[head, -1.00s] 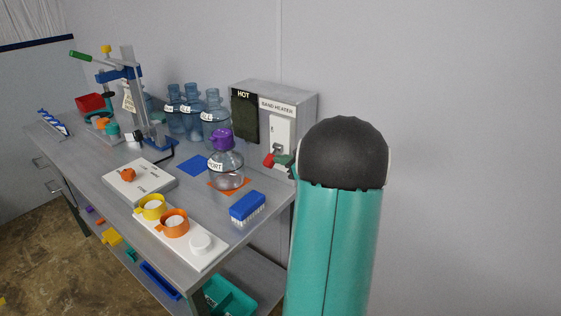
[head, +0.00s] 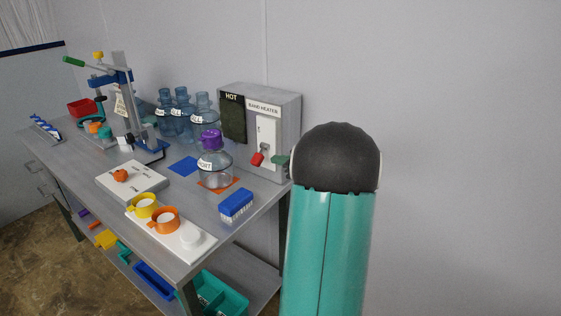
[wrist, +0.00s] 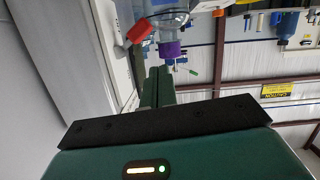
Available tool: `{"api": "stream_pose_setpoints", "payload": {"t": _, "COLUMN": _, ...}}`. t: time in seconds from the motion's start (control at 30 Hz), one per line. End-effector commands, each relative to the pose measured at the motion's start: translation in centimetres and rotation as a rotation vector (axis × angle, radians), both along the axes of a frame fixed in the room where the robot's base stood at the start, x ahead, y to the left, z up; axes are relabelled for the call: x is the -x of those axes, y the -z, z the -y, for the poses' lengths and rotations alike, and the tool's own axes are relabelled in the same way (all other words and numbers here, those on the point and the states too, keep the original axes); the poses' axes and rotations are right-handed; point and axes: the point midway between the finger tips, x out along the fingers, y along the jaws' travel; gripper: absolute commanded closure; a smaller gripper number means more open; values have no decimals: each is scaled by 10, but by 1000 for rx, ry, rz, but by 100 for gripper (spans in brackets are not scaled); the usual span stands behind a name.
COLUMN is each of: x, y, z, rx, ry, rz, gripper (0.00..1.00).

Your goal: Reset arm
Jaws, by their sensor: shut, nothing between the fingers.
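My arm stands in the right of the head view, with its teal link and black rounded joint in front. My gripper shows there as a small dark green tip (head: 281,160) just right of the band heater's red lever (head: 257,158), apart from it in the picture. The rest of the gripper is hidden behind my arm. In the wrist view my gripper's green fingers (wrist: 157,82) are together and empty. The red lever (wrist: 141,29) and the purple-capped jug (wrist: 171,47) appear beyond the fingertips.
The grey band heater (head: 285,105) stands at the bench's back right. A purple-capped jug (head: 214,164), blue brush (head: 236,203), yellow cup (head: 143,206) and orange cup (head: 164,220) stand nearby. Several blue jugs (head: 183,115) and a press (head: 122,95) are farther back. The wall side at right is clear.

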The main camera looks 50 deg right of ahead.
Motion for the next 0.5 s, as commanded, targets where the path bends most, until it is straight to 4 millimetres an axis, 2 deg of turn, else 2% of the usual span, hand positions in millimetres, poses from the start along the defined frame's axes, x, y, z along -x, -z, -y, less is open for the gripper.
{"api": "stream_pose_setpoints", "payload": {"t": 0.37, "x": -2, "y": 0, "z": 0, "rx": -1, "ry": -2, "rz": -1, "gripper": 100}}
{"api": "stream_pose_setpoints", "payload": {"t": 0.47, "x": -9, "y": -4, "z": -15, "rx": -18, "ry": -26, "rz": -16, "gripper": 100}}
{"api": "stream_pose_setpoints", "payload": {"t": 0.5, "x": -13, "y": -7, "z": -27, "rx": -34, "ry": -45, "rz": -31, "gripper": 100}}
